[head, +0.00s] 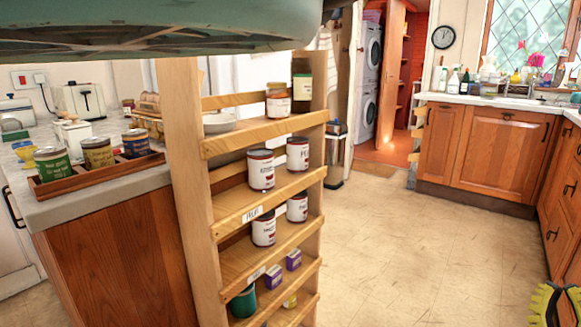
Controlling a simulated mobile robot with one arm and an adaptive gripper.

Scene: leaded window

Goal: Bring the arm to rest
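My gripper (562,305) shows at the bottom right corner, as yellow and black finger parts cut off by the picture's edges. The parts stand close together above the floor, beside the wooden cabinets on the right. The rest of my gripper and most of my arm are out of view. I cannot tell how far apart the fingers are, and I see nothing held between them.
A wooden shelf rack (265,133) with jars and tins stands in front. A counter (110,185) with a tray of tins is on the left. A large worn teal surface (150,30), unidentified, covers the top left. The middle floor (410,250) is clear.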

